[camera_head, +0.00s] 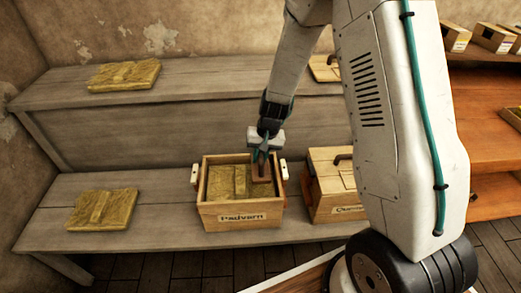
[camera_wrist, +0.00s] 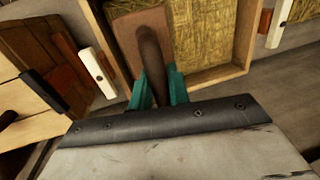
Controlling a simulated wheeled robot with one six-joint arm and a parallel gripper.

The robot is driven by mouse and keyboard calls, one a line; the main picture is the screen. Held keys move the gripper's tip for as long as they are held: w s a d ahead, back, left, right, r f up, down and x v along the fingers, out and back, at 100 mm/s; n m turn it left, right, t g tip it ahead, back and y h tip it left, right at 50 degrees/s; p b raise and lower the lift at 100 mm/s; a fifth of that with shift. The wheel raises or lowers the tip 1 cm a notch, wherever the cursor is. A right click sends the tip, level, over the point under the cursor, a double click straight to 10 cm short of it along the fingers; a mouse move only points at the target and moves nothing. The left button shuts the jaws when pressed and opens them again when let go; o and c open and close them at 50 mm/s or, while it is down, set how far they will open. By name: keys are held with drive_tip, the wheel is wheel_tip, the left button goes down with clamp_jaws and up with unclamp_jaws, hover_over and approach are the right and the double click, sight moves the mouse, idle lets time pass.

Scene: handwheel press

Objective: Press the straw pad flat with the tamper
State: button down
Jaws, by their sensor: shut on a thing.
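The straw pad (camera_head: 228,181) lies in an open wooden box (camera_head: 243,221) labelled "Padvorm" on the lower bench. A raised strip of straw shows across it. My gripper (camera_head: 262,155) is shut on the dark handle of the tamper (camera_head: 262,188), a brown block. The tamper is at the right side inside the box. In the wrist view, the teal fingers (camera_wrist: 157,88) grip the handle, and the tamper's flat plate (camera_wrist: 129,36) lies beside the bare straw (camera_wrist: 205,34). I cannot tell whether the plate touches the straw. The box wall (camera_wrist: 222,74) runs close by.
A lidded wooden box (camera_head: 323,172) stands right of the open box. Other straw pads lie on the upper shelf (camera_head: 124,76) and on the bench at left (camera_head: 103,209). White-handled clips flank the open box (camera_head: 283,169). Small boxes (camera_head: 492,38) stand at right.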

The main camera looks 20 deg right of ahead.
drive_tip(key=shift+f, duration=3.2)
drive_tip(key=shift+s+f, duration=0.15)
drive_tip(key=shift+f, duration=0.25)
drive_tip(key=shift+r, duration=4.95)
